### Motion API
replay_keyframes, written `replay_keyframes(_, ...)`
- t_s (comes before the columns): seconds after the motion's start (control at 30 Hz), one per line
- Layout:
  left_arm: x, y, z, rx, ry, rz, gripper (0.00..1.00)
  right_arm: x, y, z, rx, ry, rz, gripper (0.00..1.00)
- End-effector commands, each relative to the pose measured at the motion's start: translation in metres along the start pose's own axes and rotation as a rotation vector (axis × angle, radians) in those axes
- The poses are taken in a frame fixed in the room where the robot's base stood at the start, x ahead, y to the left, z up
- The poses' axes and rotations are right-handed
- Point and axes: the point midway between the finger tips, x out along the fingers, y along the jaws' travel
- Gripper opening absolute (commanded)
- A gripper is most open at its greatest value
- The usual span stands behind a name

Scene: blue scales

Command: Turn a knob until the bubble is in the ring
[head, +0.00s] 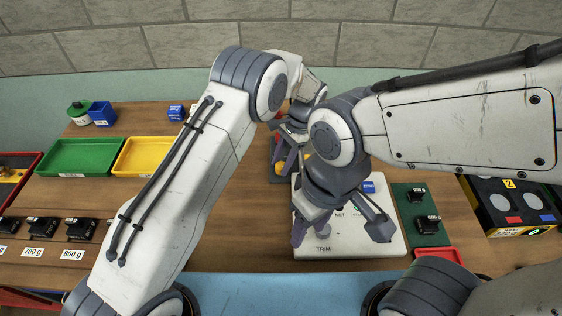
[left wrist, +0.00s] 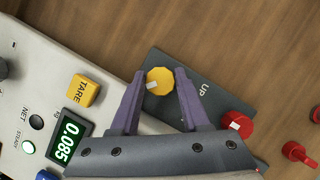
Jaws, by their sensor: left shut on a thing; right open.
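A yellow faceted knob (left wrist: 160,82) with a white mark sits on a dark plate (left wrist: 215,92) lettered UP in the left wrist view. My left gripper (left wrist: 160,75) is shut on this knob, one finger on each side. A red knob (left wrist: 236,124) with a white mark is to its right. In the head view my left gripper (head: 286,150) is behind the white scale (head: 345,248). My right gripper (head: 340,228) is open above the scale and hides part of its top. The scale's display (left wrist: 68,140) reads 0.085. I cannot make out the bubble or the ring.
A yellow TARE button (left wrist: 84,90) is on the scale. Green (head: 78,157) and yellow (head: 150,156) trays stand at the left, with black weights (head: 82,229) in front. A green mat (head: 422,215) with black blocks lies right of the scale. A black two-disc device (head: 512,205) stands farther right.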

Motion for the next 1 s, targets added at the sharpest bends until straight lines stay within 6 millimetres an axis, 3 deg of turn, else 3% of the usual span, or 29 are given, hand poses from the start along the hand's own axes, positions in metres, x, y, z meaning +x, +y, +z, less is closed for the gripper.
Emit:
replay_keyframes(0.03, -0.002, -0.001, -0.001, 0.0, 0.007, -0.003, 0.0, 0.0, 0.0, 0.0, 0.0, 0.0, 0.0, 0.49)
replay_keyframes(0.07, -0.002, -0.001, -0.001, 0.0, 0.007, -0.003, 0.5, 0.0, 0.0, 0.0, 0.0, 0.0, 0.0, 0.49)
replay_keyframes(0.13, -0.002, -0.001, -0.001, 0.0, 0.006, -0.003, 0.76, 0.0, 0.0, 0.0, 0.0, 0.0, 0.0, 0.49)
replay_keyframes(0.57, -0.008, -0.001, -0.001, 0.001, 0.003, -0.002, 0.76, 0.004, 0.0, 0.0, 0.0, 0.0, 0.0, 0.49)
replay_keyframes(1.0, -0.088, -0.001, -0.002, 0.001, 0.007, -0.003, 0.76, 0.022, 0.002, 0.001, -0.001, 0.0, 0.0, 0.49)
